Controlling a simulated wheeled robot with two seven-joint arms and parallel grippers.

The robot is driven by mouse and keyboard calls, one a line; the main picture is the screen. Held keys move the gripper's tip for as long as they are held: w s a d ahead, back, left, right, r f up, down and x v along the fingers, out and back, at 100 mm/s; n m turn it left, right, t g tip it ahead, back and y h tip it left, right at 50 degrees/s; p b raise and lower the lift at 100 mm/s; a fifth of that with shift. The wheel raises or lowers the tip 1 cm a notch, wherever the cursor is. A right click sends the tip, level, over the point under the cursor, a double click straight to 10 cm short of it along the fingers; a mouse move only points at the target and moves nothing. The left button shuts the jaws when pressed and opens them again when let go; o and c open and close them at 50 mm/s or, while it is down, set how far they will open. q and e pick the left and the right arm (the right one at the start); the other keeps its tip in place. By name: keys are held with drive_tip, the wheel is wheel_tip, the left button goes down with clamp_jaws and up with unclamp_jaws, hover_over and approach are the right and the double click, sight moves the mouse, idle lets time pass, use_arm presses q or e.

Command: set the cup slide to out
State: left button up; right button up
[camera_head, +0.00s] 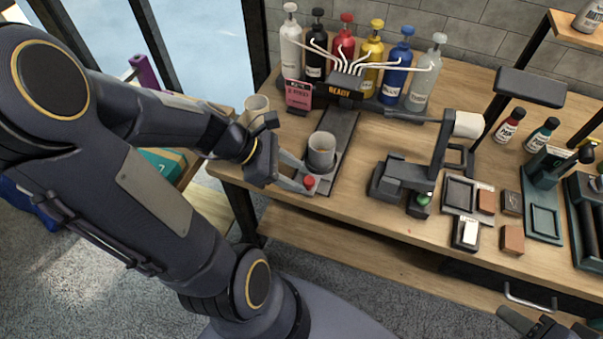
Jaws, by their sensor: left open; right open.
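The cup slide (331,172) is a grey plate at the front end of a dark track (342,124), which runs from the dispenser (331,88) toward the table's front edge. A grey cup (321,152) stands upright on the plate, clear of the nozzles. A red knob (309,181) sits at the plate's front end. My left gripper (307,180) is open, with its fingertips on either side of the knob; contact cannot be told. My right gripper (540,324) is partly visible at the bottom right, open and away from the slide.
Several coloured bottles (372,55) stand behind the dispenser, whose display reads READY. A pink sign (299,95) and a beige cup (257,107) stand left of the track. A dark stand (405,178) and small trays (462,193) lie to the right. The wood is bare between track and stand.

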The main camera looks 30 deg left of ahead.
use_arm(q)
drive_tip(key=v, duration=0.4)
drive_tip(key=shift+p, duration=0.3)
drive_tip(key=s+d+r+m+y, duration=0.1)
drive_tip(key=s+d+r+m, duration=0.1)
drive_tip(key=m, duration=0.9)
drive_tip(key=s+d+r+m+y, duration=0.2)
drive_tip(key=s+d+r+m, duration=0.1)
drive_tip(key=m, duration=0.9)
drive_tip(key=s+d, duration=0.1)
drive_tip(key=d, duration=0.1)
drive_tip(key=shift+d+r+m, duration=0.2)
drive_tip(key=shift+d+m, duration=0.1)
